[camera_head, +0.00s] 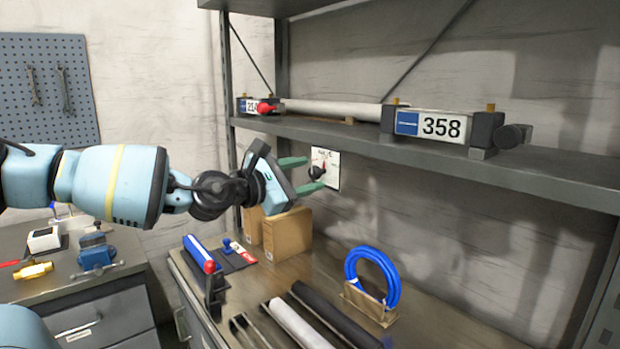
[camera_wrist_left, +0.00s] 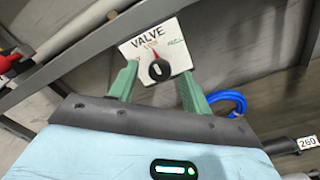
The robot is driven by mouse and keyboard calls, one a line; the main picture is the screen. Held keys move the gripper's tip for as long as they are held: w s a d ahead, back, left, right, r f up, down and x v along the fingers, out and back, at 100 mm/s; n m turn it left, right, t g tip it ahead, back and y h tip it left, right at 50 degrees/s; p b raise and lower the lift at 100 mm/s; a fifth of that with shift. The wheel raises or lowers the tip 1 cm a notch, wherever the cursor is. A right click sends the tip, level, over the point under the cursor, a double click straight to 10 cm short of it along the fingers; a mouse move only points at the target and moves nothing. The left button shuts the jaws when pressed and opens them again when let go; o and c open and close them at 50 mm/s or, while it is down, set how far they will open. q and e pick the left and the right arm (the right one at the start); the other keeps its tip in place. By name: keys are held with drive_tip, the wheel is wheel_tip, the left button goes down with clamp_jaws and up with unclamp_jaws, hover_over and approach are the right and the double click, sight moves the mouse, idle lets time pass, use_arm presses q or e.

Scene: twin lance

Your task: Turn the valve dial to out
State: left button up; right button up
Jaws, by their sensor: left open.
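The valve dial is a black round knob (camera_head: 316,172) on a white plate (camera_head: 332,166) on the wall below the shelf. In the left wrist view the knob (camera_wrist_left: 159,70) sits under the word VALVE on the plate (camera_wrist_left: 176,32). Its red pointer mark aims up, slightly left, near small red lettering; green lettering is at upper right. The small labels are too blurred to read surely. My left gripper (camera_head: 311,173) is open, its green fingers on either side of the knob in both views; I cannot tell whether they touch it. My right gripper is not in view.
A grey shelf (camera_head: 560,172) with a long cylinder unit marked 358 (camera_head: 440,126) runs above the dial. On the bench below are cardboard boxes (camera_head: 288,234), a blue hose coil (camera_head: 372,275), dark tubes (camera_head: 335,316) and a red-knobbed tool (camera_head: 212,285).

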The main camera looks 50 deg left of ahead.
use_arm(q)
drive_tip(key=shift+w+d, duration=0.1)
drive_tip(key=shift+w, duration=0.55)
drive_tip(key=c, duration=1)
